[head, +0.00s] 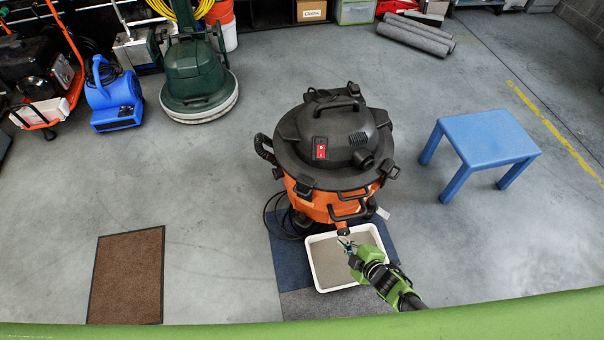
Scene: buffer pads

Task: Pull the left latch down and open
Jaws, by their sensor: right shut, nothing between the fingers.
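An orange and black shop vacuum (336,165) stands upright in the middle of the floor. Its black lid (318,118) sits on the orange drum. A black latch (304,187) shows at the left front, where the lid meets the drum; whether it is fastened is too small to tell. Another black latch (389,170) shows at the right. My right gripper (345,240) is shut and empty, low in front of the drum and above a white tray, below and to the right of the left latch. My left gripper is not in view.
The white tray (316,270) lies on blue and grey mats in front of the vacuum. A blue stool (488,136) stands at the right. A brown mat (127,275) lies at the left. A green floor machine (196,75) and blue blower (112,98) stand behind.

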